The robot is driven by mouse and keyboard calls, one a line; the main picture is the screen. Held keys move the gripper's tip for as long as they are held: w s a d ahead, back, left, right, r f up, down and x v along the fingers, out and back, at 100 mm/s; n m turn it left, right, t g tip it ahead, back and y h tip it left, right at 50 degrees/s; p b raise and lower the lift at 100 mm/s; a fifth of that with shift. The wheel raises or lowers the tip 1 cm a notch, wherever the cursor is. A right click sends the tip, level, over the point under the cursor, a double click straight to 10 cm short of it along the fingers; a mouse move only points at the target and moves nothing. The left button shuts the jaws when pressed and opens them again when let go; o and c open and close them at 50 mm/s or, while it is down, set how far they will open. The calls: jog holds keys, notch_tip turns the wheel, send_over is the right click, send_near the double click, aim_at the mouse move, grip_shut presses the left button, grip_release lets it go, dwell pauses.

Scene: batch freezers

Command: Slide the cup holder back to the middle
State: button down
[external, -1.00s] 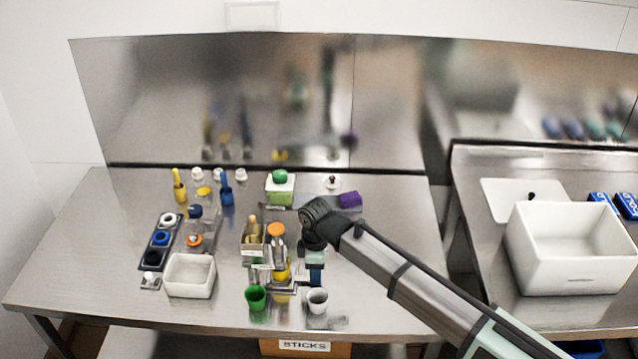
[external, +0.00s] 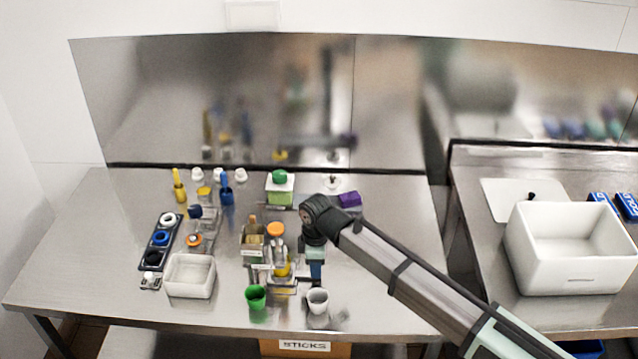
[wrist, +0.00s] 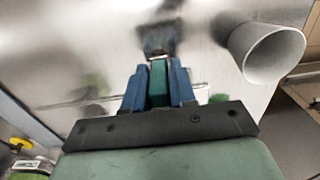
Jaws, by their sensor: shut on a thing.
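The cup holder appears to be the low, clear and metallic stand (external: 284,288) at the front middle of the steel table; its outline is hard to make out among reflections. A green cup (external: 256,297) stands at its front left, and a pale cup (external: 317,301) at its front right. My gripper (external: 316,279) points down at the stand's right side, behind the pale cup. In the wrist view my gripper (wrist: 158,84) has its blue fingers close together around a narrow teal piece. The pale cup (wrist: 270,50) shows to the right there, apart from the fingers. The exact contact is hidden.
A container of sticks (external: 252,243) and an orange-capped bottle (external: 276,231) stand just left of my gripper. A white bin (external: 190,276) and a dark tray (external: 160,240) are further left. A purple block (external: 349,199) lies behind. The table's right part is clear.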

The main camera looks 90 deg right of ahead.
jog(key=d, duration=1)
jog(key=c, duration=1)
grip_release()
jog(key=shift+r, duration=0.15)
notch_tip(320, 180, up, 14)
jog(key=shift+f, duration=0.2)
jog(key=shift+d, duration=0.1)
